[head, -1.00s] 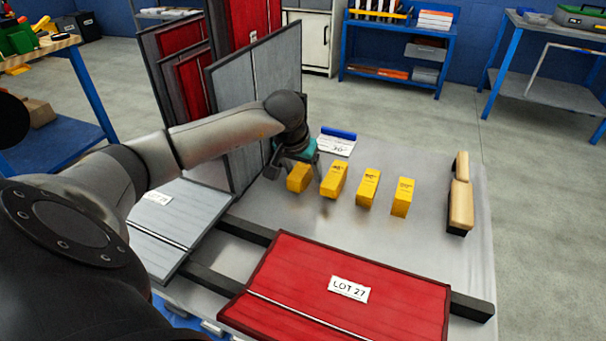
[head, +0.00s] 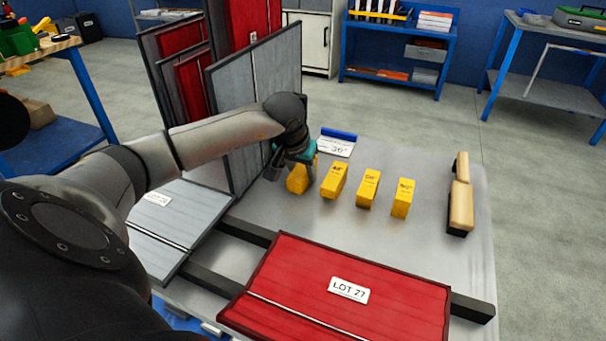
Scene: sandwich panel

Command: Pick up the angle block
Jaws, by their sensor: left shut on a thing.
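Several yellow angle blocks stand in a row on the grey table top. The leftmost yellow angle block (head: 297,182) is partly hidden by my left gripper (head: 299,167), which is shut on it from above. This block appears to be at table height; I cannot tell whether it touches the surface. The other yellow blocks, the second (head: 334,181), the third (head: 367,188) and the rightmost (head: 403,198), stand apart to its right. A white card (head: 336,147) with a blue top edge, reading what looks like 30°, stands behind the row. My right gripper is out of view.
Grey and red panels (head: 255,95) stand upright just left of the gripper. A red panel (head: 340,295) labelled LOT 27 and a grey panel (head: 175,225) lie on dark rails in front. A wooden-handled tool (head: 461,205) lies at the right. Bare table lies between.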

